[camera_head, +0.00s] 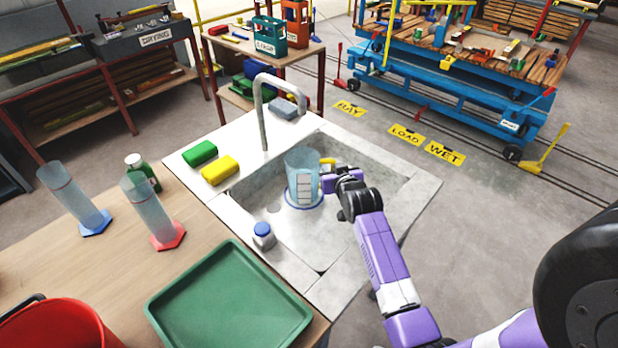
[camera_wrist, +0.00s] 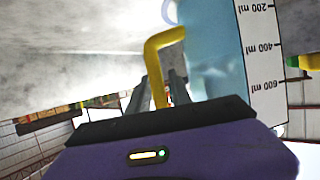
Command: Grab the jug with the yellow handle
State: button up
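The jug (camera_head: 302,178) stands upright in the sink. It is clear bluish plastic with a white scale panel and a yellow handle (camera_head: 327,162) on its right side. My gripper (camera_head: 328,180) is at the handle side of the jug, reaching in from the right. In the wrist view the jug (camera_wrist: 212,45) fills the upper right, with its ml marks upside down. The yellow handle (camera_wrist: 156,68) runs down between the two grey fingers of my gripper (camera_wrist: 160,85). The fingers stand apart on either side of it, with no clear grip on it.
A tall tap (camera_head: 262,115) stands behind the jug. Green (camera_head: 200,153) and yellow (camera_head: 220,170) sponges lie on the rim. A green tray (camera_head: 230,305) and two measuring cylinders are on the wooden table at left.

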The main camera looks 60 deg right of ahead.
grip_shut()
dwell(0.5)
jog(key=shift+w, duration=0.1)
dwell(0.9)
